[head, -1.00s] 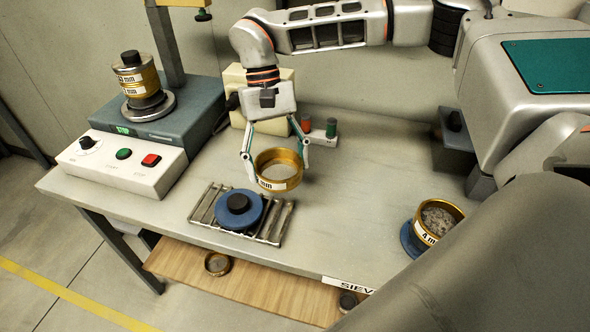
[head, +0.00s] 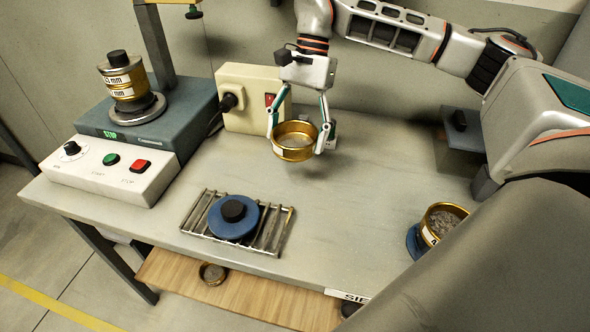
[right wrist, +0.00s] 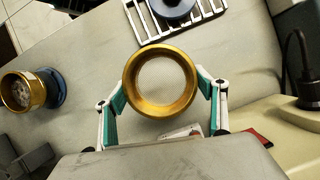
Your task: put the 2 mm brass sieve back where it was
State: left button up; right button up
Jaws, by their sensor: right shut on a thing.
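The brass sieve (head: 294,153) is a round gold ring with a mesh floor, and its size label cannot be read now. My right gripper (head: 297,138) is shut on the sieve's rim from both sides and holds it above the table, right of the cream switch box. In the right wrist view the sieve (right wrist: 160,80) sits between the two fingers (right wrist: 160,92), and its mesh looks empty. A metal rack (head: 272,235) with a blue disc with a black knob (head: 233,218) on it lies on the table in front. My left gripper does not show.
A shaker (head: 150,125) with stacked sieves (head: 124,82) and a control panel (head: 115,170) stand at the left. The switch box (head: 245,95) is behind. Another brass sieve (head: 440,225) holding gravel stands at the right on something blue. The table's middle right (head: 370,190) is clear.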

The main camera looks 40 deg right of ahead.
aim_at(302, 135)
notch_tip(302, 135, down, 10)
jog(key=shift+r+b, duration=0.1)
jog(key=shift+b, duration=0.3)
jog(key=o, duration=1.2)
jog(key=shift+f, duration=0.2)
jog(key=shift+o, duration=0.2)
jog(key=shift+p+v, duration=0.35)
jog(key=shift+v, duration=3.55)
jog(key=shift+a, duration=0.1)
